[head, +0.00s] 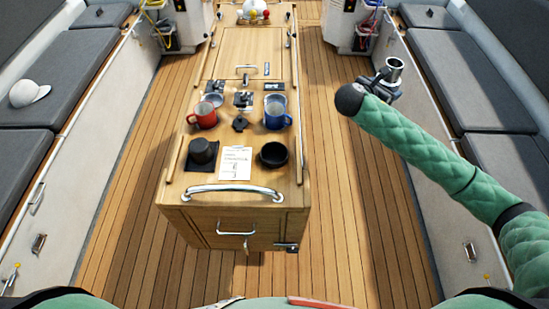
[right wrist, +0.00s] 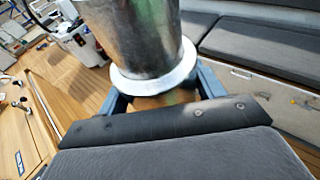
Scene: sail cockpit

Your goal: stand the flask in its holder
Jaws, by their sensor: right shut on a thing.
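The flask (head: 395,64) is a silvery metal vessel, held out right of the wooden cockpit table, above the floor. My right gripper (head: 384,80) is shut on it. In the right wrist view the flask (right wrist: 135,35) rises between the fingers of the gripper (right wrist: 160,92), with a pale flange round its lower part; its top is cut off. A black, round, open cup-like holder (head: 273,154) stands on the near right of the table and looks empty. The flask is well apart from it. My left gripper is not in view.
The table (head: 255,190) also bears a red mug (head: 203,115), a blue mug (head: 277,112), a dark round pot (head: 203,150), a white paper (head: 235,163) and small black fittings. A metal rail (head: 233,188) edges its near end. Grey-cushioned benches line both sides.

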